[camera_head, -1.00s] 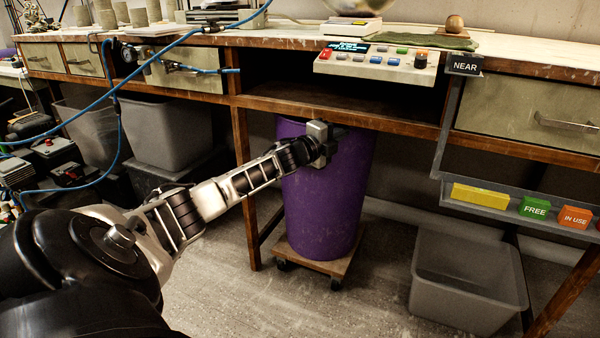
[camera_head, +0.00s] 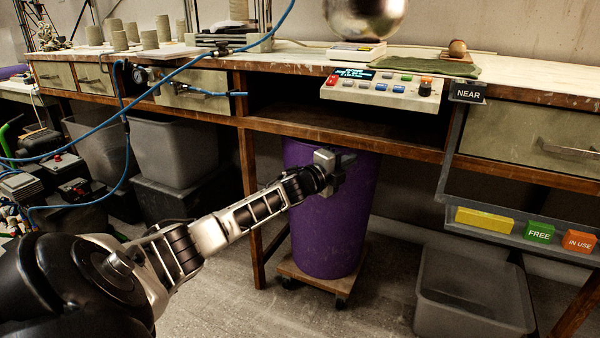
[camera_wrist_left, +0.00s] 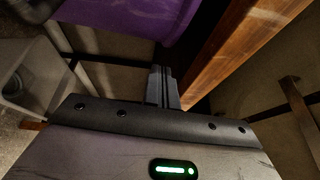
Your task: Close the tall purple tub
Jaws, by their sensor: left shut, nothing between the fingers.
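The tall purple tub (camera_head: 330,230) stands upright under the workbench on a wheeled wooden dolly (camera_head: 318,283). Its top is partly hidden by the bench edge and my gripper, so I cannot tell how its lid sits. My left gripper (camera_head: 350,159) is in front of the tub's upper part, just below the bench edge; I cannot tell whether it touches. In the left wrist view its fingers (camera_wrist_left: 161,87) are shut with nothing between them, and the purple tub (camera_wrist_left: 130,14) shows at the top. My right gripper is not in view.
The wooden bench front (camera_head: 300,131) runs just above my gripper, with a bench leg (camera_head: 249,200) left of the tub. A button panel (camera_head: 383,89) sits on the bench edge. A hanging tray (camera_head: 480,231) and a grey bin (camera_head: 470,285) are to the right.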

